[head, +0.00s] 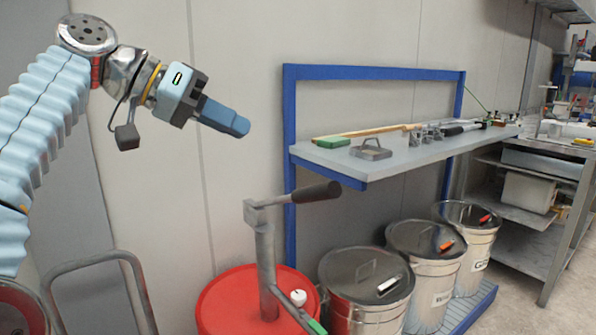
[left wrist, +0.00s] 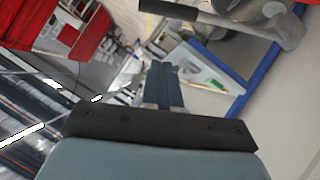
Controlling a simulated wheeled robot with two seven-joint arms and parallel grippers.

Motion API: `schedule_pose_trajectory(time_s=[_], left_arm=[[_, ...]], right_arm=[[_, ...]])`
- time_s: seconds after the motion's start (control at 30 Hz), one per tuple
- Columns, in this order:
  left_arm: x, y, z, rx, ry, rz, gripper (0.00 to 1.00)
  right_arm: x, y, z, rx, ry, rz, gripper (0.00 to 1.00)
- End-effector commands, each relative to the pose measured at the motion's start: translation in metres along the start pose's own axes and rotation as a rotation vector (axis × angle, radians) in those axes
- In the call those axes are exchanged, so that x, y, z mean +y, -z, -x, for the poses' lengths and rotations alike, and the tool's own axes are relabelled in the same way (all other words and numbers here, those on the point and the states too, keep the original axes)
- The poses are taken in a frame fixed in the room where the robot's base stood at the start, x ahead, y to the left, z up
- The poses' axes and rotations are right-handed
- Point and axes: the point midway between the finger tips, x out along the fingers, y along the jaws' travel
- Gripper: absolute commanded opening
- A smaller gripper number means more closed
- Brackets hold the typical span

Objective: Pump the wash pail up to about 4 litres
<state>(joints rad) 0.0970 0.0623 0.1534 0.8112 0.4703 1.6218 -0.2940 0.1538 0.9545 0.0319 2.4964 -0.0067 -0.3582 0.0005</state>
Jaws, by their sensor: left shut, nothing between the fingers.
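A grey hand pump (head: 265,255) stands upright on a red drum (head: 228,300) at the bottom middle of the head view. Its lever ends in a black handle (head: 317,192) pointing right. The handle (left wrist: 195,12) also shows at the top of the left wrist view. My left gripper (head: 238,125) is shut and empty, in the air above and left of the handle, apart from it. Its closed fingers (left wrist: 163,85) also show in the left wrist view. I cannot make out the wash pail or its water level. My right gripper is not in view.
A blue-framed shelf (head: 400,165) with hand tools stands behind the pump. Several lidded metal pails (head: 365,275) stand below it on a blue rack. A grey tubular frame (head: 100,258) is at lower left. A steel workbench (head: 550,160) is at right.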

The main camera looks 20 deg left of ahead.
Motion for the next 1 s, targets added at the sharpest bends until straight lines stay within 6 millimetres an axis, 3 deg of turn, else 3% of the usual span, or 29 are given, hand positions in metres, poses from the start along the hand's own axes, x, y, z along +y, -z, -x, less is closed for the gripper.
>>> schedule_pose_trajectory(time_s=[0.27,0.63,0.7,1.0], left_arm=[[0.000,0.000,-0.022,-0.003,-0.002,0.002,0.00],[-0.001,-0.001,-0.101,-0.004,-0.002,0.001,0.00],[-0.002,-0.011,-0.111,-0.002,0.001,0.002,0.00],[-0.001,-0.028,-0.128,0.000,0.001,0.001,0.00]], right_arm=[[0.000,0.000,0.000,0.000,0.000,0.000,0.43],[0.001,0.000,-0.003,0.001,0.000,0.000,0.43],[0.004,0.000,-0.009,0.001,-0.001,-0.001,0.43],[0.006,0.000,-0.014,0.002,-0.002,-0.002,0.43]])
